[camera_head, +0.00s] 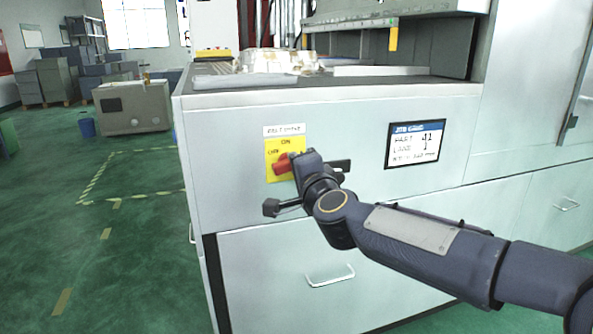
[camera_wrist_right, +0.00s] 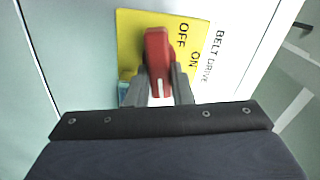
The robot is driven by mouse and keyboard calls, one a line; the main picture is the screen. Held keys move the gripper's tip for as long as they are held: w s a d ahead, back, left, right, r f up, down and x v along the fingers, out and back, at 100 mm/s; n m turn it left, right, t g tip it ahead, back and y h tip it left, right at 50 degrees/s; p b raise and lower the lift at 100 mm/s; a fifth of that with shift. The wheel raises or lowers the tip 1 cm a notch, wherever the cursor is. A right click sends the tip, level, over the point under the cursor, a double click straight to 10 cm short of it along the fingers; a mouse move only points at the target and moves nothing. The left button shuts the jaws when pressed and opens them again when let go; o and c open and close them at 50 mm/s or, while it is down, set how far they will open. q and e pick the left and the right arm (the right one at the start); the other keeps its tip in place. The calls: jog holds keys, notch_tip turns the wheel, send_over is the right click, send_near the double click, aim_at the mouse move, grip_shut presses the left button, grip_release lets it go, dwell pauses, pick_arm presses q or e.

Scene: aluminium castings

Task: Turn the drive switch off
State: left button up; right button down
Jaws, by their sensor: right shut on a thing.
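The drive switch is a red handle (camera_head: 282,165) on a yellow plate (camera_head: 271,175) on the front of a pale machine cabinet. In the head view ON is printed at the plate's top and OFF at its left. The handle lies roughly sideways there. In the wrist view the red handle (camera_wrist_right: 157,50) stands between the two grey fingers of my right gripper (camera_wrist_right: 160,90), which is shut on it. OFF and ON show on the yellow plate (camera_wrist_right: 130,40) beside the handle. My right gripper (camera_head: 294,168) covers the plate's lower right in the head view. My left gripper is not in view.
Drawers with handles (camera_head: 330,276) are below. A casting (camera_head: 275,61) lies on the machine top. Green floor (camera_head: 110,240) is open at the left, with a grey box (camera_head: 132,107) further back.

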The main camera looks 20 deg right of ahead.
jog(key=shift+f+m+b, duration=0.15)
jog(key=shift+m+b, duration=0.25)
jog(key=shift+m, duration=0.7)
jog(key=c, duration=1.3)
grip_release()
jog(key=s+p, duration=0.1)
jog(key=s, duration=0.6)
jog(key=shift+s+d, duration=0.15)
jog(key=shift+s, duration=0.25)
